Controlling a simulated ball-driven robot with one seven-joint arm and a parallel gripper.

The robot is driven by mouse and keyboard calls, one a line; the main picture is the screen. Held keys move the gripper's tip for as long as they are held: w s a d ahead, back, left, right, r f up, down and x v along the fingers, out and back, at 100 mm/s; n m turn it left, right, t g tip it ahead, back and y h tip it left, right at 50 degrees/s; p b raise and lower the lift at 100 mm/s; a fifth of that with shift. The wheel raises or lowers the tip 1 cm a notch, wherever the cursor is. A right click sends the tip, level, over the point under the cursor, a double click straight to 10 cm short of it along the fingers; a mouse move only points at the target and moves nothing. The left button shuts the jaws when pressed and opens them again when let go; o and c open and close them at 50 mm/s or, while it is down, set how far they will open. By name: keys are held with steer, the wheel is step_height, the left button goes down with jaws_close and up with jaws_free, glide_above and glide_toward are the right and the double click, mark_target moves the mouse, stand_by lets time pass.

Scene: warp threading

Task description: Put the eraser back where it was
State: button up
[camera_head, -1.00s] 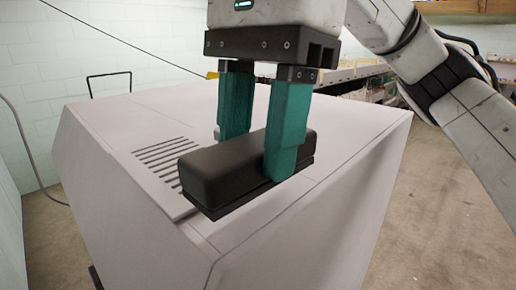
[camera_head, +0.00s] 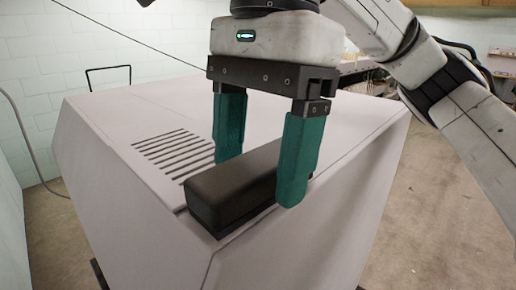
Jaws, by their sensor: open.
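The eraser (camera_head: 228,191) is a dark block with rounded edges. It lies on the top of the pale grey cabinet (camera_head: 110,115), near the front edge and just right of the vent slots. My gripper (camera_head: 262,180) has two teal fingers and points down over the eraser's far part. One finger stands behind and left of the eraser, the other on its right side. The fingers are apart with the eraser between them. The right finger hides part of the eraser's far end. I cannot tell whether either finger touches it.
The vent slots (camera_head: 173,150) are left of the eraser. The cabinet top falls away at its front and right edges. Bare concrete floor (camera_head: 440,230) lies to the right. A dark wire frame (camera_head: 108,78) stands behind the cabinet at the left.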

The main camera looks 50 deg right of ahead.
mark_target(271, 154)
steer(key=shift+r, duration=0.1)
step_height(271, 154, up, 12)
steer(key=d, duration=0.1)
steer(key=shift+d, duration=0.4)
steer(key=shift+a, duration=0.1)
